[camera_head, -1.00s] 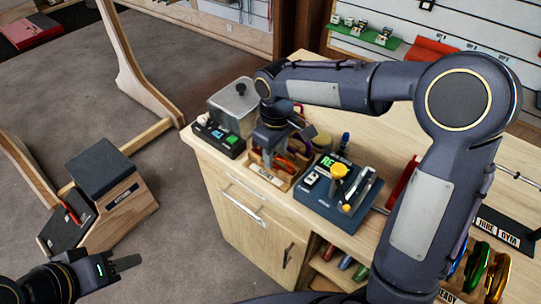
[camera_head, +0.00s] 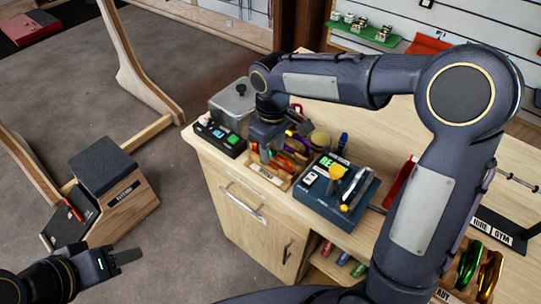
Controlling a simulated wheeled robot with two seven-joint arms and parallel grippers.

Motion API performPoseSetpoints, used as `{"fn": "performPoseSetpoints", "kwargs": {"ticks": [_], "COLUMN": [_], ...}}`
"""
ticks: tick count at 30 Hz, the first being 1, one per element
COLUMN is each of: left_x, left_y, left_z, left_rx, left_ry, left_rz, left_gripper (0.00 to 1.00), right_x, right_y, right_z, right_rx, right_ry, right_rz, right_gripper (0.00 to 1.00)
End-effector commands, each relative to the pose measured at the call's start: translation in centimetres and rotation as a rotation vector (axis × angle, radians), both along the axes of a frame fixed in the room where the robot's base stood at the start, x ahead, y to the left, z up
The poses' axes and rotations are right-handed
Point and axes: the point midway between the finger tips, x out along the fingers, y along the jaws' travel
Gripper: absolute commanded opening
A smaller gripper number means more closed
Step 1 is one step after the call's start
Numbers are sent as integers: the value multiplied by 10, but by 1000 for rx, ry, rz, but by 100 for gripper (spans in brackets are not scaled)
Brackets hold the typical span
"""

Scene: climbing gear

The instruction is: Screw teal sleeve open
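A small wooden tray (camera_head: 277,182) with a white label stands near the bench's front left edge. Carabiners in orange and purple (camera_head: 292,146) stand in or just behind it. My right gripper (camera_head: 265,157) points down at the tray's left part, among the carabiners. Its fingers are small and partly merge with the gear, so I cannot tell whether they hold anything. A teal sleeve cannot be made out; the gripper may hide it. My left gripper (camera_head: 127,257) is low at the left over the floor, away from the bench, with no object visible at it.
A wooden block (camera_head: 117,187) stands on the floor.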

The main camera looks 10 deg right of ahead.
Motion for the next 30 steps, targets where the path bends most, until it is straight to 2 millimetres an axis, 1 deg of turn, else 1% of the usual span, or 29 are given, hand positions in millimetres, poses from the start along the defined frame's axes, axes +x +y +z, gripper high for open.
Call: {"fn": "performPoseSetpoints", "kwargs": {"ticks": [23, 30], "left_x": [0, 0], "left_y": [0, 0], "left_z": [-2, -6], "left_rx": [0, 0], "left_ry": [0, 0], "left_rz": [0, 0], "left_gripper": [40, 40], "right_x": [-9, -9], "right_y": [11, 11], "right_z": [0, -7], "right_rx": [0, 0], "right_ry": [0, 1], "right_rz": [1, 1], "right_gripper": [40, 40]}}
